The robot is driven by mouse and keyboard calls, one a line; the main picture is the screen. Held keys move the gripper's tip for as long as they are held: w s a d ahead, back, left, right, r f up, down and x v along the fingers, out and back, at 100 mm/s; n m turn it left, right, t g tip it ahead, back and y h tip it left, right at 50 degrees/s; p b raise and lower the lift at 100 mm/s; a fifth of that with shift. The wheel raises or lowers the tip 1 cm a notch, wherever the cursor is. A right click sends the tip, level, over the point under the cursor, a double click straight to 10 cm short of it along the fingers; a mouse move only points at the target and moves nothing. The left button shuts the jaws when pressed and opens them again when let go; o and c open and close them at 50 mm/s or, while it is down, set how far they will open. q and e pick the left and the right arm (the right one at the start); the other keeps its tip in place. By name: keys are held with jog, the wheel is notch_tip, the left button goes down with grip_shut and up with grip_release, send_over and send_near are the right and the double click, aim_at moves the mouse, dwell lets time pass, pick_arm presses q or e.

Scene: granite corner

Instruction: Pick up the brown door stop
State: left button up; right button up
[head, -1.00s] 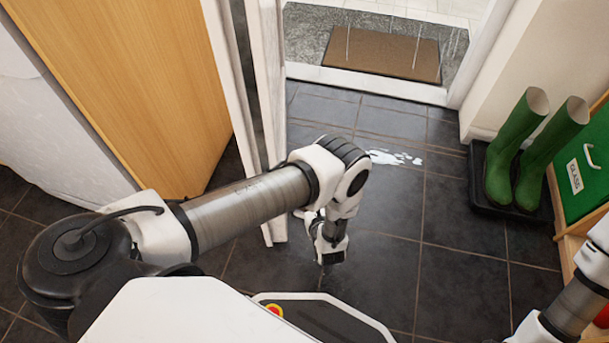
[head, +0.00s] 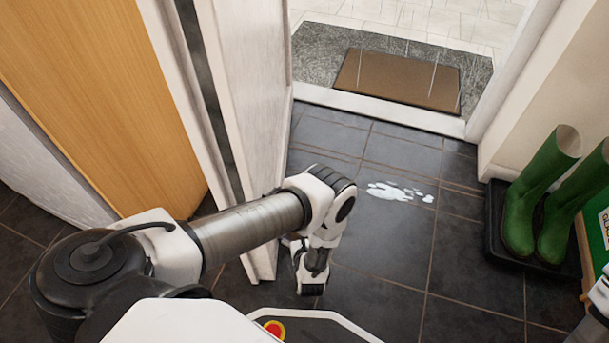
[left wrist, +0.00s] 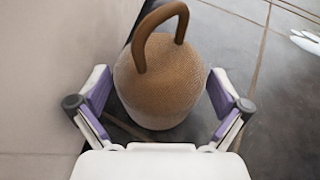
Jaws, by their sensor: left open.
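The brown door stop (left wrist: 160,85) is a rounded, woven-looking weight with a loop handle on top. It stands upright on the floor in the left wrist view, close to the pale door face. My left gripper (left wrist: 160,74) is open, with one finger on either side of the door stop; I cannot tell whether they touch it. In the head view my left gripper (head: 312,280) is low beside the door's edge, and the arm hides most or all of the door stop. My right gripper is out of view.
The open white door (head: 250,110) stands right beside my left arm. Green boots (head: 530,200) stand on a black tray at the right. A white puddle (head: 395,191) lies on the dark tiles, and a brown doormat (head: 400,80) lies beyond the threshold.

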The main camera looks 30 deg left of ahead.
pick_arm(q)
jog(key=shift+s+r, duration=0.1)
jog(key=shift+c, duration=0.7)
jog(key=c, duration=1.4)
notch_tip(320, 180, up, 9)
jog(key=p, duration=0.5)
jog(key=shift+r+p, duration=0.1)
jog(key=shift+p, duration=0.25)
jog(key=shift+r, duration=0.4)
